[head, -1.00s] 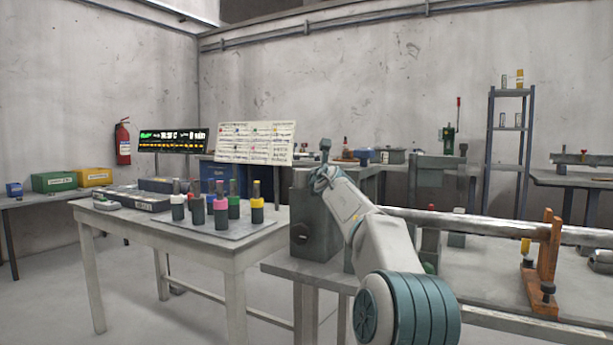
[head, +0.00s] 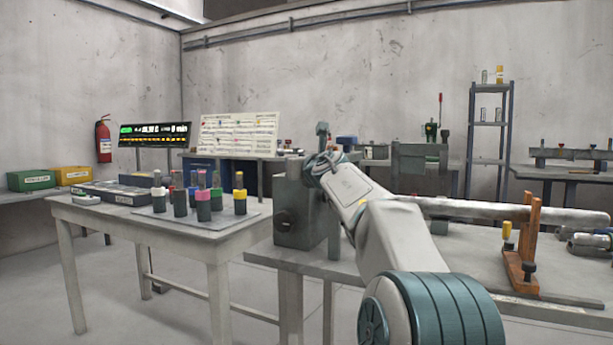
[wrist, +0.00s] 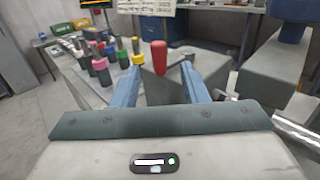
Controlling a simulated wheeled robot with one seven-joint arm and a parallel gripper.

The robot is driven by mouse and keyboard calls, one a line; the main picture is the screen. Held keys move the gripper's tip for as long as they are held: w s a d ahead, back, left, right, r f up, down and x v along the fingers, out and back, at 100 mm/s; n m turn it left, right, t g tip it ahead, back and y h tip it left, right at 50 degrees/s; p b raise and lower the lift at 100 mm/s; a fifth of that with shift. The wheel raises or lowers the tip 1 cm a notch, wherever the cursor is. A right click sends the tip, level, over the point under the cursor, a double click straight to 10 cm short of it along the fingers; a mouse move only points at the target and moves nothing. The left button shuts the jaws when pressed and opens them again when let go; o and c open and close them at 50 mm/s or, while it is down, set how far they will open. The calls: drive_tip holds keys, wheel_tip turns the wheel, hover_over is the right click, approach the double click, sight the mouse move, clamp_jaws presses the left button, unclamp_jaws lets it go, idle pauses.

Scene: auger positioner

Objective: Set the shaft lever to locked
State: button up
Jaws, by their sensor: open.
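The red handle and my fingers are hidden there.
A long shaft (head: 500,209) runs right from behind my arm to an orange stand (head: 528,240). A side table (head: 100,212) holds several dark cylinders with coloured bands (head: 203,204). Open floor (head: 170,300) lies between table and bench.

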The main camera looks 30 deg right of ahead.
drive_tip(key=shift+s+a, duration=0.2)
drive_tip(key=shift+s, duration=1.1)
drive_tip(key=shift+s+a, duration=0.15)
drive_tip(key=shift+s, duration=1.15)
drive_tip(key=s+a+r+m+g+h+p, duration=0.4)
drive_tip(key=a+r+m+p, duration=0.35)
drive_tip(key=m+p, duration=1.05)
drive_tip(key=s+a+f+m+g+y+p, duration=0.2)
drive_tip(key=s+a+m+p, duration=0.3)
drive_tip(key=s+p, duration=0.3)
drive_tip(key=s+a+f+m+g+y+p, duration=0.2)
drive_tip(key=s+a+m+g+p, duration=0.3)
drive_tip(key=s+p, duration=0.3)
drive_tip(key=s+a+f+m+g+y+p, duration=0.2)
drive_tip(key=s+p, duration=0.6)
drive_tip(key=s, duration=0.5)
drive_tip(key=a+f+m+g, duration=0.1)
drive_tip(key=a+m+g, duration=0.1)
drive_tip(key=a+m, duration=0.1)
drive_tip(key=shift+m+y, duration=0.3)
drive_tip(key=shift+m, duration=0.5)
drive_tip(key=shift+w, duration=0.1)
drive_tip(key=shift+c, duration=0.4)
